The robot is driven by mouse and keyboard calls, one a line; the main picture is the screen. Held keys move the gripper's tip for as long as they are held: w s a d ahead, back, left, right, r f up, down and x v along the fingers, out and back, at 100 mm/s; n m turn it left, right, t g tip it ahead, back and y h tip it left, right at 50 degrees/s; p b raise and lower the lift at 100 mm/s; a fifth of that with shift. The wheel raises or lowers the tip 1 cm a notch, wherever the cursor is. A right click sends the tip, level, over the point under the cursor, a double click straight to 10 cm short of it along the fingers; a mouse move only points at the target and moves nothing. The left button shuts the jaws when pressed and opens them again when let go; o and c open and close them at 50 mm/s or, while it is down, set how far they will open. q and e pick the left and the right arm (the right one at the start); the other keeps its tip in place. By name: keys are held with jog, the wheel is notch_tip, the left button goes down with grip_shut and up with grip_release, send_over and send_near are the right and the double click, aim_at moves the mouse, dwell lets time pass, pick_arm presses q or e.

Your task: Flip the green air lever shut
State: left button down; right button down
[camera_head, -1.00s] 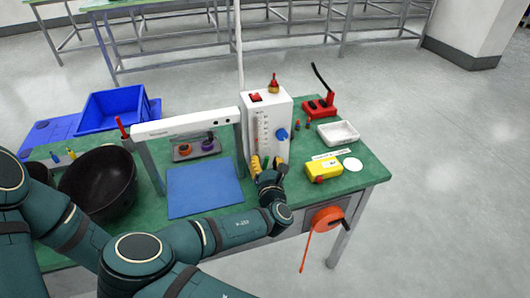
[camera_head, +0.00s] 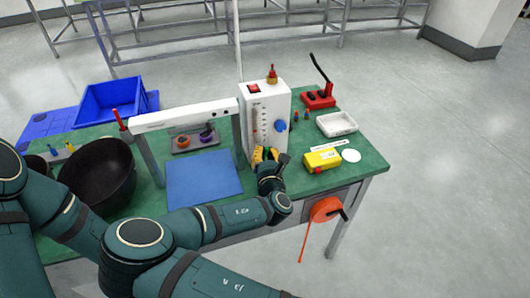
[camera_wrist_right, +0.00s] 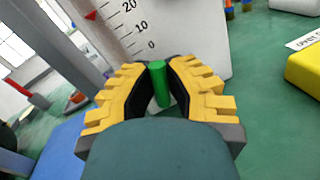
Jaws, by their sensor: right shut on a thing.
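The green air lever (camera_wrist_right: 158,84) stands at the foot of the white scaled panel in the right wrist view. My right gripper (camera_wrist_right: 163,70) has its yellow, dark-padded fingers on both sides of the lever and is shut on it. In the head view my right gripper (camera_head: 264,154) is at the lower front of the white box (camera_head: 262,108), and the lever is hidden by the fingers there. The box has a red switch on top, a scale on its front and a blue knob on its right. My left gripper is out of view.
A yellow box (camera_head: 322,160) and a white tray (camera_head: 338,124) are to the right. A blue mat (camera_head: 204,178) and a black bowl (camera_head: 98,174) are to the left. An orange reel (camera_head: 324,210) hangs at the table's front edge.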

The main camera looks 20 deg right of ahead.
jog(key=m+p, duration=0.1)
jog(key=d+m, duration=0.1)
jog(key=m, duration=0.1)
jog(key=shift+m+g+p, duration=0.3)
jog(key=shift+g+p, duration=0.05)
jog(key=shift+g, duration=0.05)
jog(key=m, duration=0.2)
jog(key=m+y+p, duration=0.1)
jog(key=shift+d+f+g, duration=0.3)
jog(key=shift+f, duration=0.1)
jog(key=m, duration=0.3)
jog(key=shift+w+d+f+y, duration=0.1)
jog(key=shift+d+f+y, duration=0.05)
jog(key=shift+f+y, duration=0.25)
jog(key=shift+f+m+y, duration=0.25)
jog(key=shift+m, duration=0.55)
jog(key=shift+f+m+y, duration=0.25)
jog(key=shift+m, duration=0.55)
jog(key=c, duration=1)
grip_release()
